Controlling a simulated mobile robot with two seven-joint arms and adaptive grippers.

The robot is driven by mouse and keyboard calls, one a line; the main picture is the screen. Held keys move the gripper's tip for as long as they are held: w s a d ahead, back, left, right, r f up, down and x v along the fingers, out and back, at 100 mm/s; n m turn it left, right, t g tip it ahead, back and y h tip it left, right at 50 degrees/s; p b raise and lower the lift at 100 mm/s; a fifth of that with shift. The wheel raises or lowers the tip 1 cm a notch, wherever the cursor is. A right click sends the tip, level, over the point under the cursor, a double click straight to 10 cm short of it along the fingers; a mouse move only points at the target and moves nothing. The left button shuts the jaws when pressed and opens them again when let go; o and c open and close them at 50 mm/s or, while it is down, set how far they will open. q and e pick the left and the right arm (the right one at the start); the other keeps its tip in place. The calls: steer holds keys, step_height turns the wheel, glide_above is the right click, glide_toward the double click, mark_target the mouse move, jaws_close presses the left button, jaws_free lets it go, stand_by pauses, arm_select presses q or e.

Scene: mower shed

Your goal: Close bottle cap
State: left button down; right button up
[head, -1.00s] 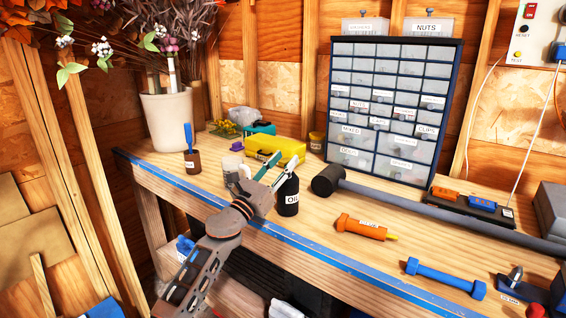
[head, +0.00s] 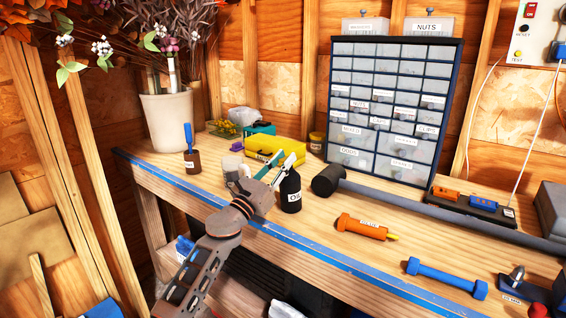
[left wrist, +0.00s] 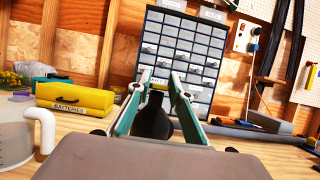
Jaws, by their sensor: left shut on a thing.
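A black bottle labelled OIL (head: 291,193) stands upright on the workbench in the head view. It also shows in the left wrist view (left wrist: 152,120), between my fingers. My left gripper (head: 285,160) comes in from the left, with its green and grey fingers at the bottle's top. In the left wrist view my left gripper (left wrist: 156,86) has one finger on each side of the narrow black top and is shut on it. I cannot tell the cap from the neck there. My right gripper is not in view.
Left of the bottle stand a clear cup (head: 231,166) and a yellow BATTERIES case (head: 275,150). A black-headed mallet (head: 327,180) lies close to its right. An orange tool (head: 362,226) and a blue dumbbell-shaped tool (head: 445,279) lie further right. A drawer cabinet (head: 384,180) stands behind.

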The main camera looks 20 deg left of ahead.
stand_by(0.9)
arm_select(q)
steer(key=c, duration=1.9)
jaws_free()
steer(key=shift+f, duration=0.1)
steer(key=v, duration=1.2)
